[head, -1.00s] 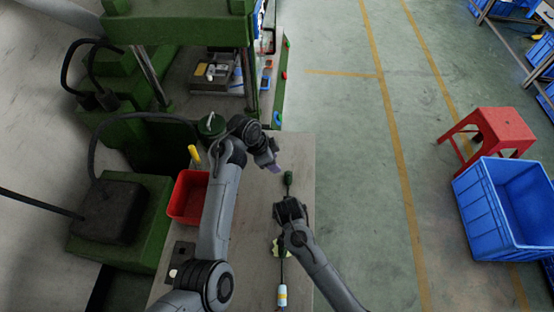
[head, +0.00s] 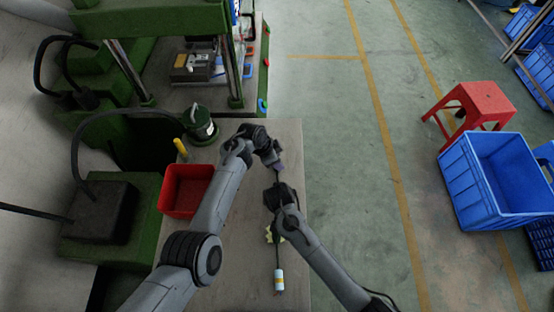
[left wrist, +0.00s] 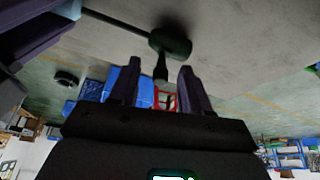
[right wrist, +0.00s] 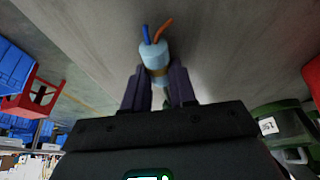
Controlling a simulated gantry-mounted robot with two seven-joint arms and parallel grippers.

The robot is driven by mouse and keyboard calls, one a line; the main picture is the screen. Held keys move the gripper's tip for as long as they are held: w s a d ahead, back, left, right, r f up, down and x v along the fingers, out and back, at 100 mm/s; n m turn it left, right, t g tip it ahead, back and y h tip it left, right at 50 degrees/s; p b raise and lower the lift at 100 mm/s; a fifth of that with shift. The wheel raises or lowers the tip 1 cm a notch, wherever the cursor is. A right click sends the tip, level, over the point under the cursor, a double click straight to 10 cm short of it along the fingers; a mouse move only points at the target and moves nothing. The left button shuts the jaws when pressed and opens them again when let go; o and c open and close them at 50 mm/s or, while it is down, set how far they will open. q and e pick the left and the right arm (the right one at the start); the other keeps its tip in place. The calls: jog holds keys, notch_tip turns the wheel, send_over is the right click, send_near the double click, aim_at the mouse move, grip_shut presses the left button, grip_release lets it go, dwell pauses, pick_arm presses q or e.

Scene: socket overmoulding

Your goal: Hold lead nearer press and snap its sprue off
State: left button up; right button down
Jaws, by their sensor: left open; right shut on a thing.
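The lead's pale blue-and-white end (head: 279,281) shows low on the table in the head view. In the right wrist view this end (right wrist: 155,55) has blue and orange wires. My right gripper (head: 276,196) is shut on the lead's black cable, near the socket. In the left wrist view the dark green socket (left wrist: 171,42) has a narrower stub, likely the sprue (left wrist: 162,69), pointing between the fingers. My left gripper (left wrist: 160,82) is open around this stub, with gaps at both sides. In the head view my left gripper (head: 279,170) hides the socket.
A red bin (head: 187,190) stands left of the arms on the table (head: 240,275). A dark green canister (head: 201,125) and the green press (head: 150,22) are behind. A pale yellow thing (head: 269,236) lies by the cable. The table's right edge is close to both grippers.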

pick_arm(q)
jog(key=shift+d+f, duration=0.1)
jog(key=shift+f, duration=0.35)
grip_shut()
dwell(0.4)
jog(key=shift+w+r, duration=0.15)
jog(key=shift+w, duration=0.05)
dwell(0.5)
jog(key=shift+r, duration=2.9)
